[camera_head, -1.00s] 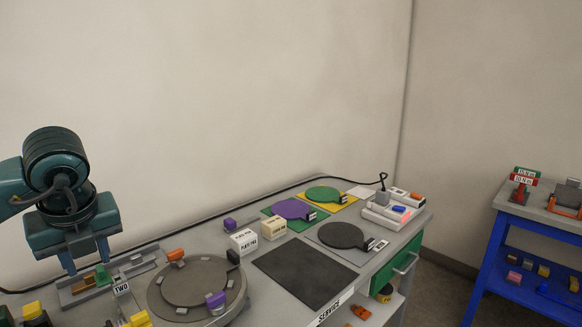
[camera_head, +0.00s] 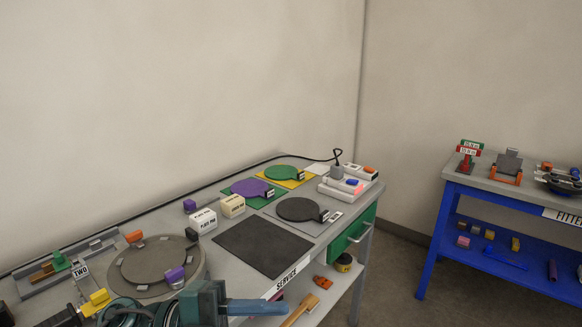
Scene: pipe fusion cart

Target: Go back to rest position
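My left gripper (camera_head: 262,307) shows at the bottom edge, in front of the service cart's near side, with its blue fingers pointing right. It is seen side-on, so the gap between the fingers does not show. No object shows at its fingertips. The rest of that arm is mostly cut off by the bottom edge. My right gripper is out of view.
The service cart (camera_head: 210,252) carries a round grey turntable (camera_head: 155,260), a black mat (camera_head: 262,246), round green, purple and dark plates, white blocks and a white device (camera_head: 343,187). A blue-framed table (camera_head: 440,215) stands right, with floor between.

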